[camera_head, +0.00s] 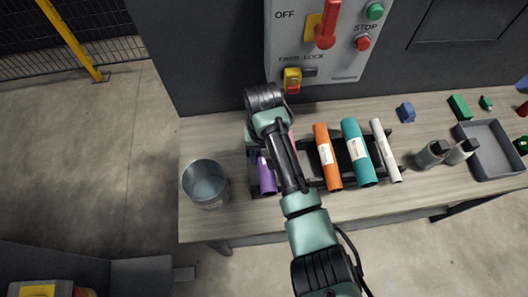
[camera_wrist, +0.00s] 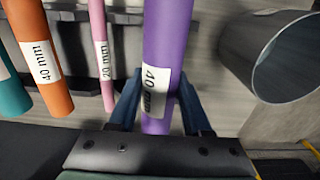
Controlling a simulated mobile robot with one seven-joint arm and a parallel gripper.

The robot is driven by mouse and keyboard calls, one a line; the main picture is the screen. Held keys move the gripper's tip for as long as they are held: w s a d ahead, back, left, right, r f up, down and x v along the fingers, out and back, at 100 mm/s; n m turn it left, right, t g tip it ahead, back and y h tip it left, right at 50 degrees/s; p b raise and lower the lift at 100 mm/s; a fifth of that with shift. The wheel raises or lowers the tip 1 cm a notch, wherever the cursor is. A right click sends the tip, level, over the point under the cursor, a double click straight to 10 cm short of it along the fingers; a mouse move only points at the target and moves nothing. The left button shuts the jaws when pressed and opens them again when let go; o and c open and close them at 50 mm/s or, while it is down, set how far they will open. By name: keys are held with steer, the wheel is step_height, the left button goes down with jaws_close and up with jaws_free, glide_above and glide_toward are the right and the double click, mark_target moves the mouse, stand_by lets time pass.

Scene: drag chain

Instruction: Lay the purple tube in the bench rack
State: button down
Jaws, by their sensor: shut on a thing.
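The purple tube (camera_head: 267,178) is at the left end of the black bench rack (camera_head: 314,170), partly hidden by my arm. In the wrist view the purple tube (camera_wrist: 167,40), with a 40 mm label, runs between the two fingers of my gripper (camera_wrist: 160,98). My gripper is shut on it near its label end. In the head view my gripper (camera_head: 258,148) is mostly hidden behind my wrist. The rack (camera_wrist: 125,58) shows under the tubes in the wrist view. I cannot tell whether the purple tube rests in a slot or hangs just above.
Pink (camera_wrist: 101,45), orange (camera_head: 327,157), teal (camera_head: 358,152) and white (camera_head: 385,150) tubes lie side by side in the rack. A metal bucket (camera_head: 205,184) stands close left. Bottles (camera_head: 431,154), a grey tray (camera_head: 492,150) and small blocks are at right. A control panel (camera_head: 318,45) stands behind.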

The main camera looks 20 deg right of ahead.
steer(key=shift+f+b, duration=1.3)
steer(key=shift+f, duration=1)
steer(key=shift+c, duration=1.3)
jaws_free()
step_height(320, 180, up, 13)
steer(key=shift+p, duration=0.35)
